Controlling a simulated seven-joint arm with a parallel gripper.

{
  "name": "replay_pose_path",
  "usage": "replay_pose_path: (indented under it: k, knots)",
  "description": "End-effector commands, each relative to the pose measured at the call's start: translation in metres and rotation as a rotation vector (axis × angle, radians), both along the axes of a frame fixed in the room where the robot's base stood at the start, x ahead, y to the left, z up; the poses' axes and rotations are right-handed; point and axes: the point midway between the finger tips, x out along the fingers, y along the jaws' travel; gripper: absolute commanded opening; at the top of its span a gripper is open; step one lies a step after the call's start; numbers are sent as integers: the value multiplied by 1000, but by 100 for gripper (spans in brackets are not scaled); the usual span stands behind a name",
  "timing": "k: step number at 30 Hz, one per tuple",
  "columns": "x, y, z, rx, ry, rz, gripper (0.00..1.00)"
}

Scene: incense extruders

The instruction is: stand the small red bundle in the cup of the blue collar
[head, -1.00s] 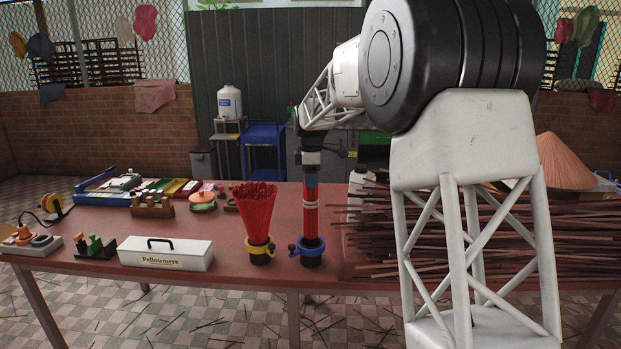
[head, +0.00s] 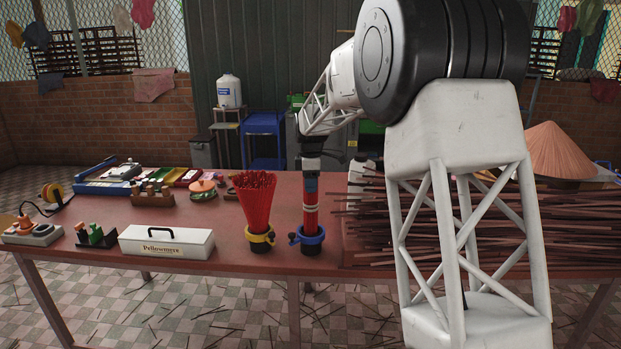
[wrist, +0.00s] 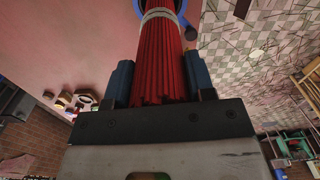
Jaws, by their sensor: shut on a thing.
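The small red bundle (head: 311,213) is upright, with a pale band around it, and its lower end is inside or directly over the cup of the blue collar (head: 309,235). My gripper (head: 311,183) is shut on the bundle near its top. In the wrist view the red sticks (wrist: 165,60) run away between the two blue fingers (wrist: 158,85) toward the blue ring (wrist: 140,8) at the top edge. The bundle hides most of that ring, so I cannot tell whether its foot touches the cup's floor.
A flared red bundle (head: 257,203) stands in a yellow collar (head: 259,240) just left of the blue one. A white box (head: 166,242) is farther left. Loose dark sticks (head: 560,225) cover the table's right side. The table (head: 100,205) has free room behind the box.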

Motion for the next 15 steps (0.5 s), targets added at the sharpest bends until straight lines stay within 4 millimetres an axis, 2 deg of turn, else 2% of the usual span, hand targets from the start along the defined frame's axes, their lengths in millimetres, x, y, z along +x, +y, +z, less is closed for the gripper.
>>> replay_pose_path:
  k: [15]
  knots:
    - [0,0,-30,0,1,0,3]
